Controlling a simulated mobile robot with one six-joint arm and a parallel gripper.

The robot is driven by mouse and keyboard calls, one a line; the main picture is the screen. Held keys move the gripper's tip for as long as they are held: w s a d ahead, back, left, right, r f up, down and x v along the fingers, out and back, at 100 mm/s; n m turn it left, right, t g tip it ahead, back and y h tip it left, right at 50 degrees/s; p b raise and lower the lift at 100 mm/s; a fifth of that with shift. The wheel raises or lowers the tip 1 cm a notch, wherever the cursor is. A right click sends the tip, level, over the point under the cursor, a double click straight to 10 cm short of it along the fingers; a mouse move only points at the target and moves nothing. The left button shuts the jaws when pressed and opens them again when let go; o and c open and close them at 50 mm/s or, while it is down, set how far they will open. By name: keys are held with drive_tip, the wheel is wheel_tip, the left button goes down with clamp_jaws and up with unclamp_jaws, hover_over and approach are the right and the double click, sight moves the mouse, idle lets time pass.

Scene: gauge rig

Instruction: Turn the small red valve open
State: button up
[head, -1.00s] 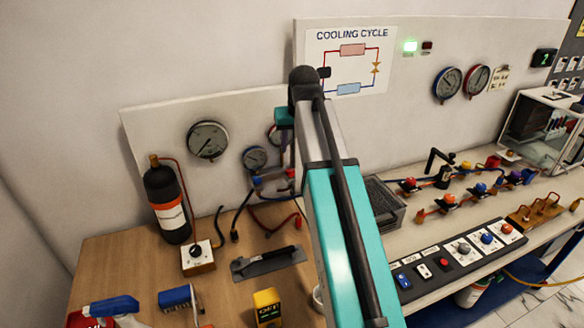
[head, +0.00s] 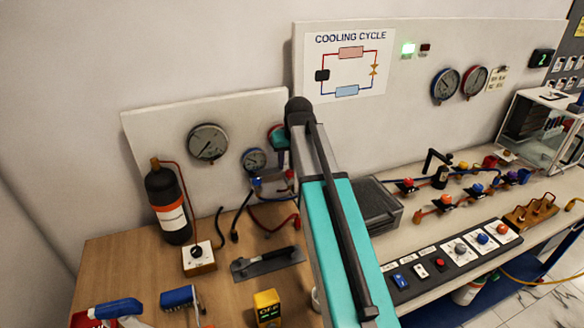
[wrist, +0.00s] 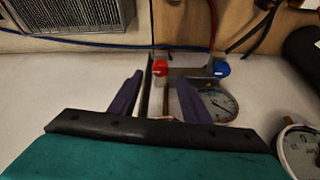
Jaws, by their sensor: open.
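The small red valve (wrist: 160,68) shows in the wrist view on a metal manifold, left of a blue valve (wrist: 221,69). My gripper (wrist: 158,80) is open, with its two dark purple fingers apart. The red valve appears between and just beyond the fingertips; I cannot tell if either finger touches it. In the head view the blue valve (head: 256,181) shows left of my arm, with a bit of the red valve (head: 290,174) at the arm's edge.
A gauge (wrist: 218,105) sits close to the right finger in the wrist view. Hoses run from the manifold onto the wooden bench.

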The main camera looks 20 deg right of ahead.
sight(290, 172)
drive_tip(key=shift+p+x, duration=0.75)
drive_tip(key=shift+x, duration=1.8)
